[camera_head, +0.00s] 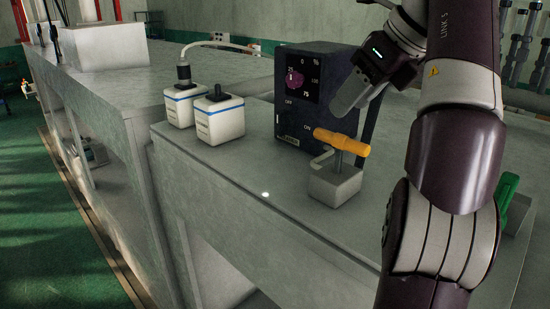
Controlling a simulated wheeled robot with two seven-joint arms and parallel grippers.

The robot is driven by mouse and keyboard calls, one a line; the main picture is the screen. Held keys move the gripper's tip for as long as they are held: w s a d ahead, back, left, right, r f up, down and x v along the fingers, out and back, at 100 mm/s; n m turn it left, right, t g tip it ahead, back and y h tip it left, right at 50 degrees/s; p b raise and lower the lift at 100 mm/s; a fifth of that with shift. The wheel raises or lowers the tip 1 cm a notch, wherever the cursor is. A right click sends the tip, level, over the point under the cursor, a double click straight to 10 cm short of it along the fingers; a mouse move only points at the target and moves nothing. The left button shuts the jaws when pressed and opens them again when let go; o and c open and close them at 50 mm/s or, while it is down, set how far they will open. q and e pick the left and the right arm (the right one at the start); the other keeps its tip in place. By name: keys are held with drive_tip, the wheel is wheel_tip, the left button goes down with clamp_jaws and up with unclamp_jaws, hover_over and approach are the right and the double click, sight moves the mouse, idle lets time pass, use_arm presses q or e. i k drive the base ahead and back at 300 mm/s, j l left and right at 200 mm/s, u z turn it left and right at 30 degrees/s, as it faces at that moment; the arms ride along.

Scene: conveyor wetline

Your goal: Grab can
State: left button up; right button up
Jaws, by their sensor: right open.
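No object is plainly recognisable as a can. Two white square containers with blue stripes and black tops stand upright on the grey bench: the left one (185,104) has a cable rising from its top, the right one (219,117) is nearer. My right gripper (347,100) is in front of the right side of a dark control box and above an orange-handled fixture (342,141). It is open, and I see nothing held in it; its fingers overlap in this view. It is apart from both containers, to their right. My left gripper is not in view.
The dark control box (303,119) with a dial stands behind the fixture. The grey bench (225,175) is clear at its front left. A green handle (507,190) shows at right, partly behind my right arm. A white box (100,46) stands at the back left.

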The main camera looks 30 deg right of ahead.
sight(220, 119)
drive_tip(key=k+j, duration=0.45)
drive_tip(key=j, duration=0.25)
drive_tip(key=k+j, duration=0.25)
drive_tip(key=j, duration=0.15)
